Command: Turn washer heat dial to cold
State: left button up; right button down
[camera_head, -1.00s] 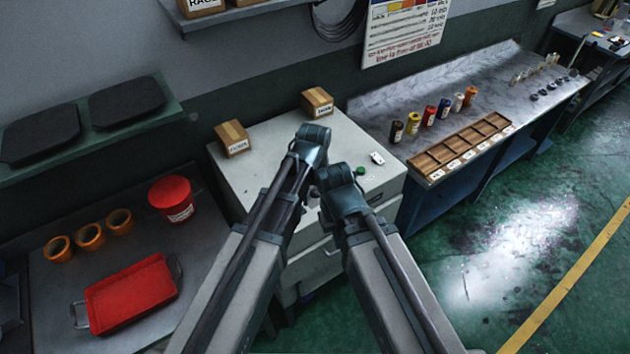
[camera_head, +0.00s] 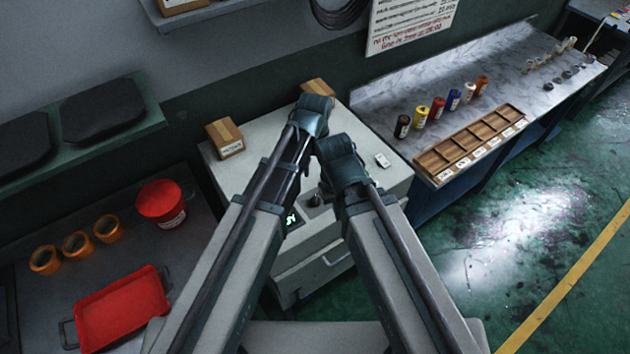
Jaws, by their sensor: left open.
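The pale cabinet that looks like the washer (camera_head: 245,180) stands in the middle, partly covered by my arms. A dark round knob (camera_head: 317,199), which may be the heat dial, shows in the gap between my arms. A small lit green display (camera_head: 291,218) is just left of it. I cannot read the dial's setting. My left arm reaches over the cabinet; its gripper is open but mostly hidden by arm links, and I see no contact with the knob. My right arm is bent over the cabinet beside it; its gripper does not show.
A cardboard box (camera_head: 225,138) and another (camera_head: 318,87) sit on the cabinet's back. A small white object (camera_head: 382,160) lies at its right. The right bench holds several canisters and a wooden tray (camera_head: 432,160). A red tray (camera_head: 122,310) and red tub (camera_head: 162,203) are left.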

aim_at(315, 198)
pick_arm(q)
jog(key=shift+w, duration=0.45)
pick_arm(e)
jog(key=shift+w, duration=0.45)
pick_arm(q)
jog(key=shift+f, duration=0.1)
pick_arm(e)
jog(key=shift+f, duration=0.1)
pick_arm(q)
notch_tip(315, 198, down, 14)
jog(key=b, duration=1.4)
jog(key=shift+r, duration=0.2)
pick_arm(e)
notch_tip(315, 198, down, 14)
jog(key=shift+r, duration=0.2)
pick_arm(q)
jog(key=shift+r, duration=0.1)
grip_shut()
